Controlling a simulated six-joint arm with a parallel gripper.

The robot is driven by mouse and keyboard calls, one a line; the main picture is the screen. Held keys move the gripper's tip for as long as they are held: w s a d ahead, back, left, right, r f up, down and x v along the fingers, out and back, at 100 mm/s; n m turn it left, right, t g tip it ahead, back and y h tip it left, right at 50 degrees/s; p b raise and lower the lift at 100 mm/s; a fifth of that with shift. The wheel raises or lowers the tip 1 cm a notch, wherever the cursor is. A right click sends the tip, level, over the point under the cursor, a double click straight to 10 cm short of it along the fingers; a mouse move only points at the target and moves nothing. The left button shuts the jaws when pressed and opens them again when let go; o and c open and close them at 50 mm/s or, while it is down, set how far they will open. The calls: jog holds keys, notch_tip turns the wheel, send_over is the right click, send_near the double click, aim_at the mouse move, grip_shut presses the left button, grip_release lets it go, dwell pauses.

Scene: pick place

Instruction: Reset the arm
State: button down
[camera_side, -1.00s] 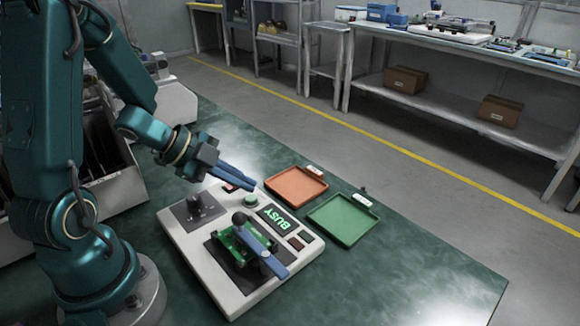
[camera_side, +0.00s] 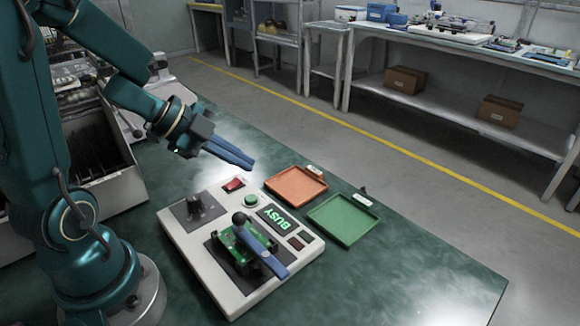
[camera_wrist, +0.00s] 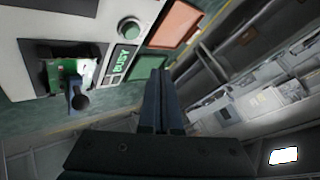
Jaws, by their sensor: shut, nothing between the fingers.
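My gripper (camera_side: 250,163) is shut and empty, held in the air above the back edge of the test station, clear of everything. In the wrist view its two blue fingers (camera_wrist: 160,75) lie together. The white test station (camera_side: 190,238) stands on the green table (camera_side: 420,270). It carries a green circuit board (camera_side: 232,243) under a blue lever with a black ball knob (camera_side: 239,218). Its display (camera_side: 278,219) reads BUSY. A green button (camera_side: 251,200) and a red switch (camera_side: 233,185) sit near its back edge.
An orange tray (camera_side: 296,186) and a green tray (camera_side: 343,220) lie on the table right of the station. A rack with dark slots (camera_side: 95,150) stands at the left behind my arm. The table's right part is bare.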

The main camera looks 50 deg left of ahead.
jog(key=shift+d, duration=0.1)
dwell(0.4)
notch_tip(320, 180, up, 14)
jog(key=w+d+n+t+y, duration=0.2)
jog(key=w+n+t+y, duration=0.1)
jog(key=n+t+y, duration=0.25)
jog(key=s+d+f+n+g+h, duration=0.1)
jog(key=s+d+f+n+g, duration=0.2)
jog(key=s, duration=0.4)
jog(key=s+d+f+n+g, duration=0.3)
jog(key=s+f+n+g, duration=0.2)
jog(key=s, duration=0.2)
jog(key=shift+s+f+h, duration=0.25)
jog(key=shift+f+h, duration=0.1)
jog(key=shift+f, duration=0.05)
